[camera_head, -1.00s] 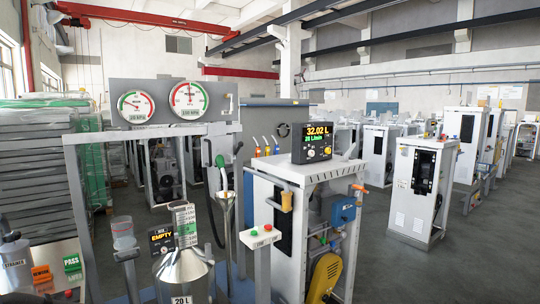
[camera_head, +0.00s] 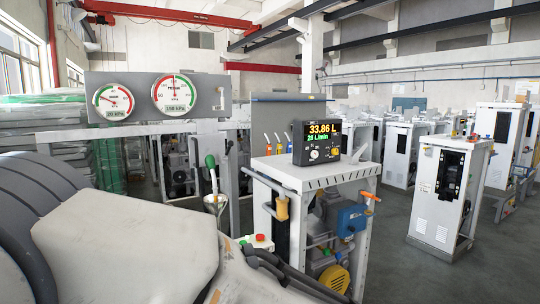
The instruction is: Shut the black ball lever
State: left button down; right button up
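I cannot make out a lever with a black ball in this view. The black meter (camera_head: 323,143) on the frame's top reads 33.86 L and about 28 L/min. A large pale arm link of mine covers the lower left, with dark grey arm parts at the bottom middle. They hide the measuring can. No gripper fingertips show.
Two round gauges (camera_head: 145,96) sit on a grey panel at the upper left. Another cabinet (camera_head: 447,192) stands to the right, with open floor between.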

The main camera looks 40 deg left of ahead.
aim_at(231, 143)
jog(key=u, duration=0.05)
jog(key=i, duration=0.65)
jog(key=u, duration=0.65)
jog(key=i, duration=0.4)
jog(key=u, duration=0.4)
